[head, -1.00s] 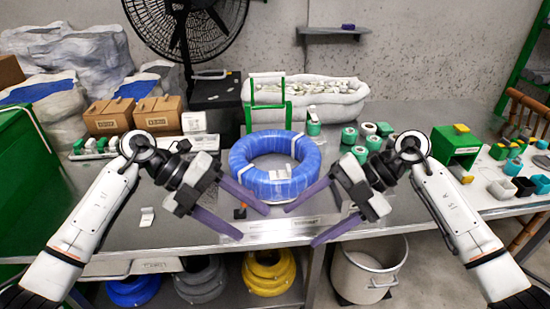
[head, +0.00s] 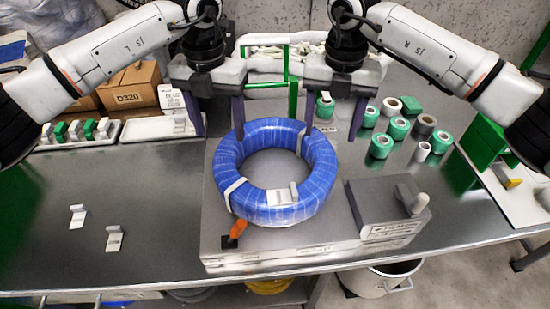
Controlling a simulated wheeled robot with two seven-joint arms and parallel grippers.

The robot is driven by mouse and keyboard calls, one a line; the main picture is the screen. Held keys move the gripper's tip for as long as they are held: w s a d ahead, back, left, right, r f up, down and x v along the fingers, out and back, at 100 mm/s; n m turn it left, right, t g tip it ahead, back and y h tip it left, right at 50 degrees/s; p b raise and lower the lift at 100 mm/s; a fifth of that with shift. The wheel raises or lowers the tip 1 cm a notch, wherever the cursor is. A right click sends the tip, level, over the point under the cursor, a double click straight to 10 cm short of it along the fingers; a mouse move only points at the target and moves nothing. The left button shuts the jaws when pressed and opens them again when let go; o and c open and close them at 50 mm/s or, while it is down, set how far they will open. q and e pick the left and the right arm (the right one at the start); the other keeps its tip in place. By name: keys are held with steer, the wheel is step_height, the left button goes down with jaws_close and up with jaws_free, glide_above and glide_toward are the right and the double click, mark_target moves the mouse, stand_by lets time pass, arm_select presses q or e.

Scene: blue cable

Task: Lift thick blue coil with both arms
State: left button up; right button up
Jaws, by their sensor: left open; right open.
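The thick blue coil (head: 321,178) lies flat on a grey metal plate (head: 222,222) on the table, with white ties around it. My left gripper (head: 217,118) is open and empty, fingers pointing down, at the coil's far left side. Its right finger overlaps the coil's far left edge in the picture. My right gripper (head: 334,112) is open and empty, fingers down, at the coil's far right side. Its left finger is close to the coil's far right edge. I cannot tell whether either finger touches the coil.
A grey block with a white handle (head: 388,209) stands right of the coil. Several green and white rolls (head: 398,128) stand at the back right. Cardboard boxes (head: 130,88) and a white tray (head: 75,143) are at the back left. The front left table is clear, apart from two small white pieces (head: 114,238).

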mark_target(225, 154)
arm_select(q)
steer(key=shift+s+f, duration=0.1)
steer(key=shift+f, duration=0.1)
arm_select(e)
steer(key=shift+s+f, duration=0.1)
steer(key=shift+f, duration=0.1)
arm_select(q)
step_height(225, 154, down, 10)
arm_select(e)
step_height(225, 154, down, 10)
arm_select(q)
steer(key=shift+c, duration=0.2)
jaws_close()
arm_select(e)
jaws_close()
arm_select(q)
steer(key=shift+w+r, duration=0.2)
arm_select(e)
steer(key=shift+w+r, duration=0.25)
